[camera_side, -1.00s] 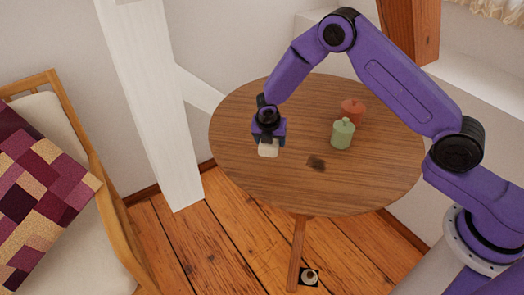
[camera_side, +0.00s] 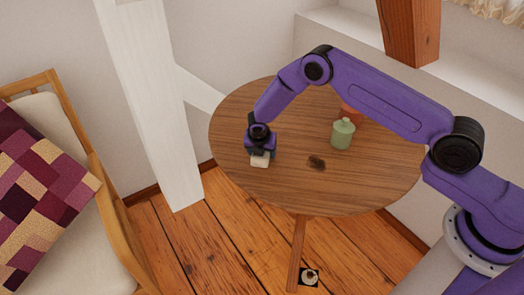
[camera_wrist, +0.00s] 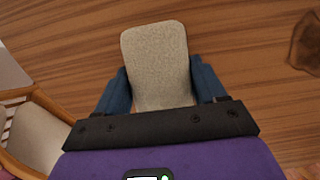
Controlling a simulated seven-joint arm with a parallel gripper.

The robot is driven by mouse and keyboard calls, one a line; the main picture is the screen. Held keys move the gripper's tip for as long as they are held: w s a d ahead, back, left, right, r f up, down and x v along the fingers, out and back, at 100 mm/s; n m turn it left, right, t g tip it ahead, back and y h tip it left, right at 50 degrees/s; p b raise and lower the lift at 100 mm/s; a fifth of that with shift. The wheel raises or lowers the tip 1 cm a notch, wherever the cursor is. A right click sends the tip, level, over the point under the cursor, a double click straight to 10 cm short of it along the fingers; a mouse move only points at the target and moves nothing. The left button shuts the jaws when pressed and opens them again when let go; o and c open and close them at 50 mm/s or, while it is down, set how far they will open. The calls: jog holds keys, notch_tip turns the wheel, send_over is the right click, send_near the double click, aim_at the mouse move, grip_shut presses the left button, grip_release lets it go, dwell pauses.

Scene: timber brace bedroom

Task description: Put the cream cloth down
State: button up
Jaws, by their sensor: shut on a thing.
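The cream cloth (camera_side: 261,160) is a small folded pad at the left part of the round wooden table (camera_side: 300,185). It also shows in the wrist view (camera_wrist: 157,62), between the two blue fingers of my gripper (camera_wrist: 160,88). My gripper (camera_side: 261,153) is shut on the cloth and points down over the table. The cloth is low and close to the tabletop; I cannot tell whether it touches.
A green lidded jar (camera_side: 342,134) stands right of my gripper, with a reddish jar (camera_side: 351,112) behind it, partly hidden by my arm. A dark patch (camera_side: 316,163) lies on the table. A white post (camera_side: 160,110) and a chair (camera_side: 75,150) stand to the left.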

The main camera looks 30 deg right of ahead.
jog(key=shift+f, duration=0.35)
jog(key=o, duration=1)
jog(key=shift+s+f, duration=0.1)
